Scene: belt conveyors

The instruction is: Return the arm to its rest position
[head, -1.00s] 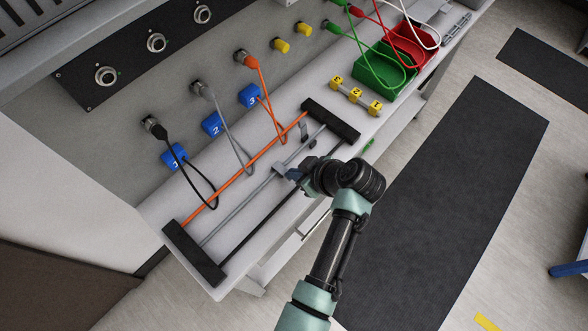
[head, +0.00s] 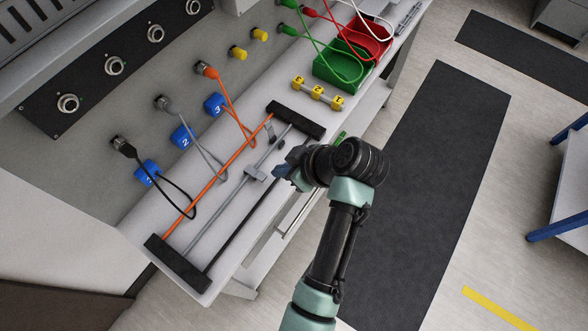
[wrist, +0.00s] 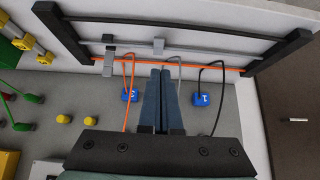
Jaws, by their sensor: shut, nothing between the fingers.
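My gripper (head: 283,172) is shut and empty. In the head view it hangs over the front side of a rack with black end bars (head: 178,264) and orange, grey and black rods, close to the black rod (head: 243,226). In the wrist view the two blue-grey fingers (wrist: 164,100) lie together, pointing toward the rack (wrist: 180,60). They appear between two blue numbered tags (wrist: 202,99). Whether the fingers touch the rack cannot be told. My arm reaches in from the bottom of the head view, its wrist bent.
Blue tags (head: 181,137) hang on cables from wall plugs behind the rack. Yellow numbered blocks (head: 317,93), a green bin (head: 342,70) and a red bin (head: 366,40) stand further along the bench. Open floor with a dark mat (head: 430,180) lies right. A blue-legged table (head: 560,227) stands far right.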

